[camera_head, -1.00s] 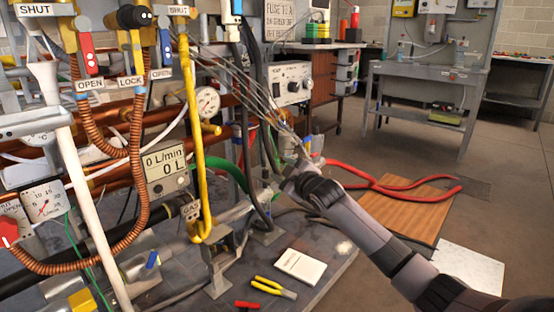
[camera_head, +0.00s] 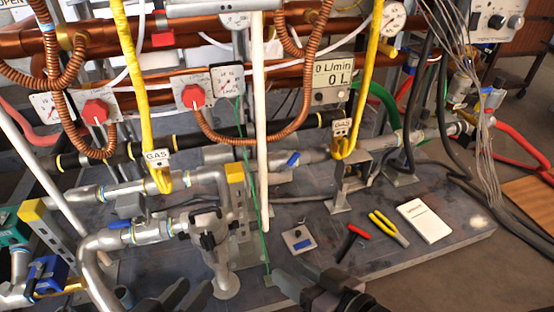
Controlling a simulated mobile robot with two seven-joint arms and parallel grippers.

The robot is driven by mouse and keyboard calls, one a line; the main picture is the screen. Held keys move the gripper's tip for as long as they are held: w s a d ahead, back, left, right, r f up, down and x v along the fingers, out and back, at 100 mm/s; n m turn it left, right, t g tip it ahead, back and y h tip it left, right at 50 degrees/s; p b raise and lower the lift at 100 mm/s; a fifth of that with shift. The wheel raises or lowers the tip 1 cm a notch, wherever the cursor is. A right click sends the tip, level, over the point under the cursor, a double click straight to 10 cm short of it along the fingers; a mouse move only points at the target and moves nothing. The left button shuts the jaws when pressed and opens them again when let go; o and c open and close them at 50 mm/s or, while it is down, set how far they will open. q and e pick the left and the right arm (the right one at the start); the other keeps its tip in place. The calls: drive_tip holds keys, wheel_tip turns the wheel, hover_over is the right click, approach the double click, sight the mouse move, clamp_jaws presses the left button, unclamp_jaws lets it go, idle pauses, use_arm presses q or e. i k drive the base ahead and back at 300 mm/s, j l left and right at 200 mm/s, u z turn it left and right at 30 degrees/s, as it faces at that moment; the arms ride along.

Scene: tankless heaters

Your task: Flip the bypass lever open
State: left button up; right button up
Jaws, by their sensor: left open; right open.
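Several blue levers show, and I cannot tell which one is the bypass lever. One blue lever (camera_head: 128,224) lies along the silver pipe at the lower left. Another blue lever (camera_head: 293,158) sits tilted on the silver pipe near the middle. My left gripper (camera_head: 180,296) shows as dark parts at the bottom edge, below the lower-left pipe. My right gripper (camera_head: 288,286) comes in at the bottom middle, with its dark wrist behind it. Both are open, apart from the levers, and partly cut off by the picture edge.
A grey fitting with black parts (camera_head: 207,232) stands between the grippers and the pipes. Red-handled and yellow-handled tools (camera_head: 388,226) and a white booklet (camera_head: 425,221) lie on the dark base plate. Yellow gas hoses (camera_head: 131,85) and a white pole (camera_head: 260,120) hang in front of the pipes.

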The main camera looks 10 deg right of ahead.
sight(295, 156)
drive_tip(key=u, duration=0.4)
drive_tip(key=l+u, duration=0.15)
drive_tip(key=u, duration=0.2)
drive_tip(key=l+u, duration=0.1)
drive_tip(key=u, duration=0.3)
drive_tip(key=l+u, duration=0.35)
drive_tip(key=k+l+u, duration=0.15)
drive_tip(key=u, duration=0.2)
drive_tip(key=k+l+u, duration=0.2)
drive_tip(key=l, duration=0.15)
drive_tip(key=k+l+u, duration=0.15)
drive_tip(key=l, duration=0.2)
drive_tip(key=k+l, duration=0.5)
drive_tip(key=l+u, duration=0.05)
drive_tip(key=l, duration=0.1)
